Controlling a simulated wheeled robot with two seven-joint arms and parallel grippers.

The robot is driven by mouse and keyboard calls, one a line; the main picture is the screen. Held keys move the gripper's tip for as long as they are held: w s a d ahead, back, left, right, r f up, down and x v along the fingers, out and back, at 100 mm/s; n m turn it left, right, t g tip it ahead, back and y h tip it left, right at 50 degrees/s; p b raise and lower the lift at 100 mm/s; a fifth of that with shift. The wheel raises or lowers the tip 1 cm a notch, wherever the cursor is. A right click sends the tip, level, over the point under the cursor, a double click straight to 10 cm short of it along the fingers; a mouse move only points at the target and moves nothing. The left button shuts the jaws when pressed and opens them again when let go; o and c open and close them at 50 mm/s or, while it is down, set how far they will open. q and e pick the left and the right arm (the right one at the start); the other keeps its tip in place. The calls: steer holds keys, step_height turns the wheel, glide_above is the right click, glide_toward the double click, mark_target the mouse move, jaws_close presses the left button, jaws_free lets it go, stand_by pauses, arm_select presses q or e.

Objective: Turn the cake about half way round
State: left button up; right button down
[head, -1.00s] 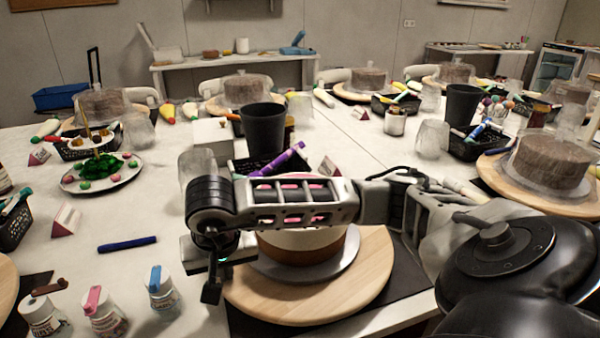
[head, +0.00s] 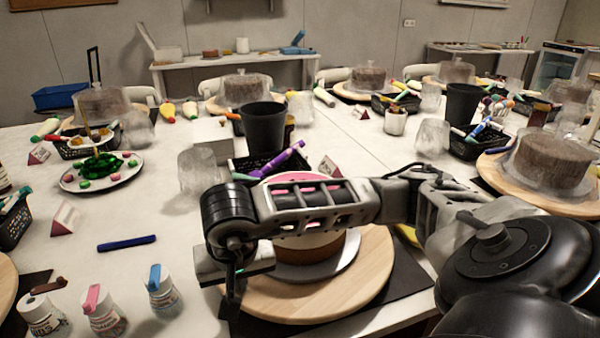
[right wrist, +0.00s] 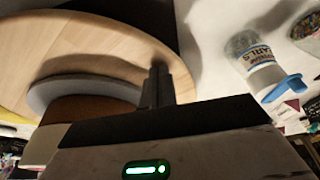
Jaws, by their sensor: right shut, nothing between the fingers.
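The cake (head: 310,253), with a brown side, pale band and pink top, sits on a grey round board (head: 347,262) on a wooden turntable (head: 372,285). My right arm crosses in front of the cake and hides much of its top. My right gripper (head: 233,298) is shut and empty, pointing down at the turntable's left edge. In the right wrist view the closed fingers (right wrist: 158,85) overlap the rim of the wooden disc (right wrist: 90,45), beside the grey board (right wrist: 85,88); I cannot tell whether they touch. My left gripper is not in view.
White bottles with brown, pink and blue (head: 160,290) caps stand left of the turntable. A blue pen (head: 126,243) lies on the table. A black cup (head: 264,128) and a basket with a purple pen stand behind the cake. A dark mat (head: 405,285) lies under the turntable.

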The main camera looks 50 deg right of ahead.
steer(key=shift+s, duration=0.8)
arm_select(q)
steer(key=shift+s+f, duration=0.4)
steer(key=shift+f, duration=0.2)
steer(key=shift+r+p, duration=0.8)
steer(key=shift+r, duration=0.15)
arm_select(e)
steer(key=shift+r, duration=1.4)
steer(key=shift+r+p, duration=0.3)
steer(key=shift+r, duration=0.15)
arm_select(q)
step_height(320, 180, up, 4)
steer(key=p, duration=0.3)
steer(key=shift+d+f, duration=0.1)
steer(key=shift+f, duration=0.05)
arm_select(e)
step_height(320, 180, up, 5)
steer(key=shift+r, duration=0.1)
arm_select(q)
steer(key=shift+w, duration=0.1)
